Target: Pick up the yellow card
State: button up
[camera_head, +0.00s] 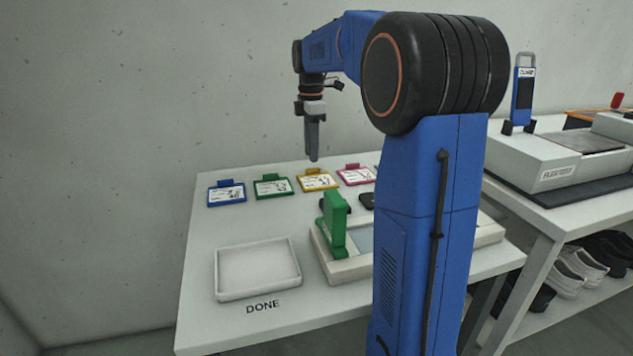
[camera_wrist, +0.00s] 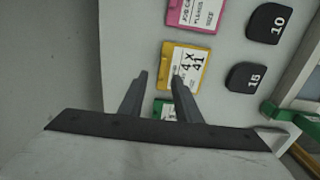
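The yellow card (camera_head: 316,181) lies on the white table in a row of coloured cards, between the green card (camera_head: 272,187) and the pink card (camera_head: 356,176). In the wrist view the yellow card (camera_wrist: 181,66) shows black print on a white label. My gripper (camera_head: 314,158) points down above the table, over the row. In the wrist view my gripper (camera_wrist: 159,78) has its two fingers apart with nothing held between them.
A blue card (camera_head: 226,195) lies at the row's left end. A white tray (camera_head: 258,269) marked DONE sits at the front. A pale fixture with a green upright block (camera_head: 333,224) stands to its right. Black pads (camera_wrist: 246,76) marked 10 and 15 lie near the cards.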

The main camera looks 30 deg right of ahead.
aim_at(313, 169)
jog(key=shift+s+d+f, duration=0.1)
jog(key=shift+s+f, duration=0.05)
jog(key=shift+f, duration=1.05)
jog(key=shift+s+f, duration=0.1)
jog(key=shift+f, duration=1.05)
jog(key=shift+c, duration=0.5)
grip_shut()
